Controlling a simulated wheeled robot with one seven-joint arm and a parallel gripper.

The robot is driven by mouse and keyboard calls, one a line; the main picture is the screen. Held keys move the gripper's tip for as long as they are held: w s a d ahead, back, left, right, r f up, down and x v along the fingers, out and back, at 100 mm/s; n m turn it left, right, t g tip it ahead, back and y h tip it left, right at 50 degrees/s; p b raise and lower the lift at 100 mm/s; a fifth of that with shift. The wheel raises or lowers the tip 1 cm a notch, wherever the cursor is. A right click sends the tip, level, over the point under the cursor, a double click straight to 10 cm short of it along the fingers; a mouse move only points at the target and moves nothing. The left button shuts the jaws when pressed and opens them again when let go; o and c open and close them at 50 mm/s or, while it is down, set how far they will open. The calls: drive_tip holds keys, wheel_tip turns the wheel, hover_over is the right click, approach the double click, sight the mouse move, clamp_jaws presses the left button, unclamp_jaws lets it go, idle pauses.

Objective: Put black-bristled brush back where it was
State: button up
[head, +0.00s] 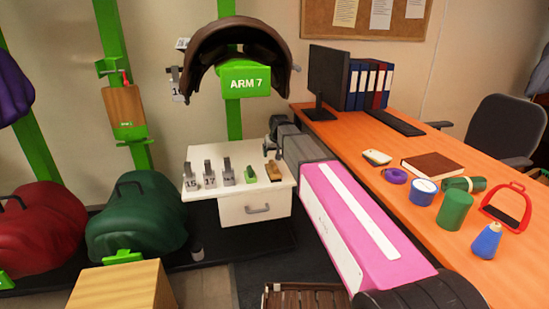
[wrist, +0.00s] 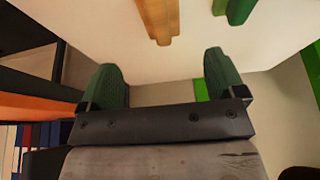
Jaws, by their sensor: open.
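A tan wooden brush-like piece (head: 273,171) lies at the right end of the white cabinet top (head: 205,158). It also shows in the wrist view (wrist: 160,18), ahead of the fingertips and apart from them. A green piece (head: 250,174) lies beside it, also in the wrist view (wrist: 238,9). No black bristles can be made out on either. My gripper (head: 272,135) is beside the cabinet's back right corner. In the wrist view its green-padded fingers (wrist: 164,75) are spread with nothing between them.
Several grey numbered blocks (head: 209,173) stand on the cabinet's left part. A saddle (head: 236,50) hangs above on the ARM 7 rack. The orange desk (head: 345,140) on the right carries a monitor (head: 328,78), a brown book (head: 433,166) and a green cylinder (head: 455,210).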

drive_tip(key=s+d+f+m+g, duration=0.1)
drive_tip(key=s+d+f, duration=0.5)
drive_tip(key=s, duration=0.4)
drive_tip(key=s+d+f+m+g, duration=0.1)
drive_tip(key=s+d+f+g, duration=0.1)
drive_tip(key=s+d+f, duration=0.4)
drive_tip(key=s+d+f+m+g+h, duration=0.1)
drive_tip(key=s+d+f, duration=0.5)
drive_tip(key=s+d, duration=0.4)
drive_tip(key=s, duration=0.4)
drive_tip(key=shift+d, duration=0.2)
